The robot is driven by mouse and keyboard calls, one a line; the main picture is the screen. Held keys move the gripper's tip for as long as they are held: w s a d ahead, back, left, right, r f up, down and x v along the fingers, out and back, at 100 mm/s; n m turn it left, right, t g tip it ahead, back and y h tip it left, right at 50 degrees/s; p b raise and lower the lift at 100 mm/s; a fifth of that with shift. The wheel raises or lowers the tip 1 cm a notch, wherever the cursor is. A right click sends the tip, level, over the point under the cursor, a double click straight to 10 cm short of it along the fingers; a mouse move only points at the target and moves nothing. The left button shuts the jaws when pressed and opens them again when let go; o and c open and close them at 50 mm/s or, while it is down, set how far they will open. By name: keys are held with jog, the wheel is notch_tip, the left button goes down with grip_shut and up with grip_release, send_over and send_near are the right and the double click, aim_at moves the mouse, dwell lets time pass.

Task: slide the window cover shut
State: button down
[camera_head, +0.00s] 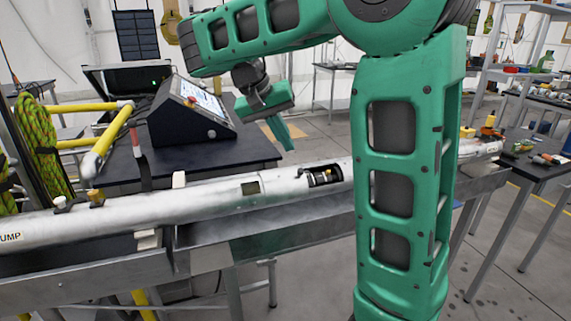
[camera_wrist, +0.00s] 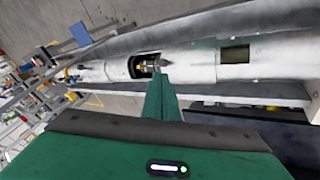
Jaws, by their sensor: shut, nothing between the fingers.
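A long silver tube (camera_head: 130,212) lies across the head view. It has an open window (camera_head: 325,176) right of the middle, with dark and metal parts showing inside. A small greenish square (camera_head: 250,188) is in the tube wall to its left; I cannot tell whether it is a hole or a recess. The slightly raised, smooth section between them (camera_head: 285,184) looks like the window cover. My gripper (camera_head: 279,137) is shut and empty, above and behind the tube. In the wrist view its green fingers (camera_wrist: 161,95) point towards the tube near the window (camera_wrist: 146,66), apparently without touching it.
The tube rests on a metal trough (camera_head: 300,215). Behind it, a dark table (camera_head: 225,155) holds a control box with a screen (camera_head: 190,110). Yellow bars (camera_head: 105,140) and green rope (camera_head: 40,150) stand at left. A cluttered bench (camera_head: 545,155) is at right.

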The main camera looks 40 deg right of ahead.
jog(key=w+a+r, duration=0.2)
jog(key=w+a, duration=0.2)
jog(key=a, duration=0.3)
jog(key=h, duration=0.1)
send_near(297, 174)
jog(key=shift+m, duration=0.4)
jog(key=shift+w+f, duration=1.4)
jog(key=shift+w, duration=0.1)
jog(key=shift+s+d+f, duration=0.2)
jog(key=shift+s+d, duration=0.1)
jog(key=shift+d, duration=0.1)
jog(key=shift+s+d+f, duration=0.2)
jog(key=shift+s+d, duration=0.1)
jog(key=shift+d, duration=0.15)
jog(key=shift+s+d+f, duration=0.2)
jog(key=shift+s+d, duration=0.2)
jog(key=shift+d, duration=0.15)
jog(key=shift+s+d, duration=0.15)
